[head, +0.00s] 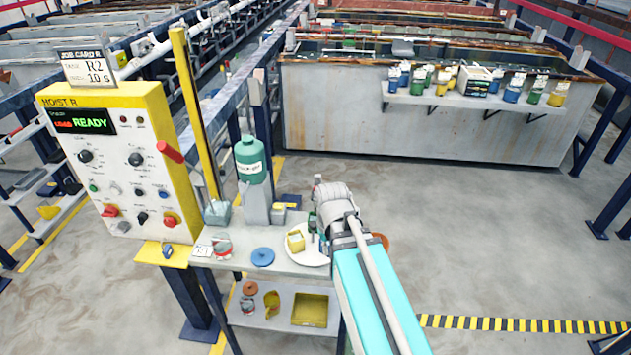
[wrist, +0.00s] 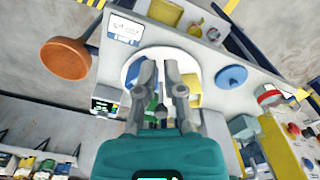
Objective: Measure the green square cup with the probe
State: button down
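A round white plate (head: 308,258) lies on the small bench, with a yellow square block or cup (head: 295,241) on its left part. The plate (wrist: 130,73) and the yellow piece (wrist: 191,82) also show in the wrist view. A green shape (wrist: 152,104), perhaps the green square cup, is partly hidden behind my fingers. A dark green upright piece (head: 312,219) stands out beside my wrist; I cannot tell whether it is the probe. My gripper (wrist: 161,68) is over the plate, its fingers a narrow gap apart. A dark piece shows between them; I cannot tell whether it is held.
A small meter with a lit display (wrist: 107,100) is beside the plate. A blue disc (head: 263,257), a green bottle (head: 250,160) and an orange bowl (wrist: 65,58) are close by. The yellow hoist panel (head: 120,160) stands left.

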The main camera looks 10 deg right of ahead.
aim_at(316, 187)
jog(key=w+d+r+n+p, duration=0.1)
jog(key=w+r+n+p, duration=0.5)
jog(key=w, duration=0.6)
jog(key=w+d+r+n+p, duration=0.1)
jog(key=w+r+n+p, duration=0.5)
jog(key=w+r+p, duration=0.4)
jog(key=w+r, duration=0.1)
jog(key=w, duration=0.1)
jog(key=shift+w+r+n, duration=0.15)
jog(key=shift+w+n, duration=0.25)
notch_tip(316, 187, down, 14)
jog(key=b, duration=1.3)
jog(key=shift+a+b, duration=0.1)
jog(key=shift+b, duration=0.2)
notch_tip(316, 187, down, 6)
jog(key=b, duration=0.6)
jog(key=shift+s, duration=0.3)
